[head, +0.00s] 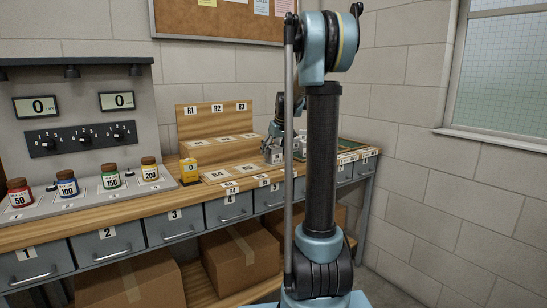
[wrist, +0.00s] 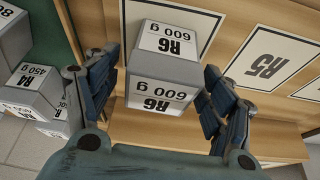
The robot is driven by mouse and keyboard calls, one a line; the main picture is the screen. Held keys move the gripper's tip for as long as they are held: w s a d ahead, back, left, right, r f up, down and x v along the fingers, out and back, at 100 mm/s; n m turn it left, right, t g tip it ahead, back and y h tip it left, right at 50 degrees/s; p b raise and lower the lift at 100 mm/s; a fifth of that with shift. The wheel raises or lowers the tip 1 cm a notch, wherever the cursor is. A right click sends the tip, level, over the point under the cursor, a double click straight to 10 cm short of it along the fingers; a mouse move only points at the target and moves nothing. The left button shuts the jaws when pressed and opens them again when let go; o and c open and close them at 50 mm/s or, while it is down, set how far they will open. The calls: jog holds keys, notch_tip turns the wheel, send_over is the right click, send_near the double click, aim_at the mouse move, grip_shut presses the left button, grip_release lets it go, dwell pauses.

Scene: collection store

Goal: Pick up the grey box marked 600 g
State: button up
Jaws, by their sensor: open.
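The grey box marked R6 600 g (wrist: 163,70) is in the middle of the wrist view, with white labels on its top and on the side facing me. It appears to stand on a wooden surface. My gripper (wrist: 160,82) is open around it, one finger on the left of the box and one on the right. The right finger is close to the box side; I cannot tell whether either finger touches. In the head view my gripper (head: 278,140) is low over the right part of the bench, partly hidden by my arm.
A grey box marked R4 450 g (wrist: 32,88) and another grey box (wrist: 14,38) are left of my gripper. A bare R5 label (wrist: 266,62) lies to the right. The stepped wooden stand (head: 200,118), a yellow block (head: 188,170) and several jars stand further left along the bench.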

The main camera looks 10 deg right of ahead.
jog(key=shift+w+f, duration=0.1)
jog(key=shift+f, duration=0.15)
jog(key=c, duration=1.2)
jog(key=shift+r, duration=0.1)
jog(key=shift+c, duration=0.2)
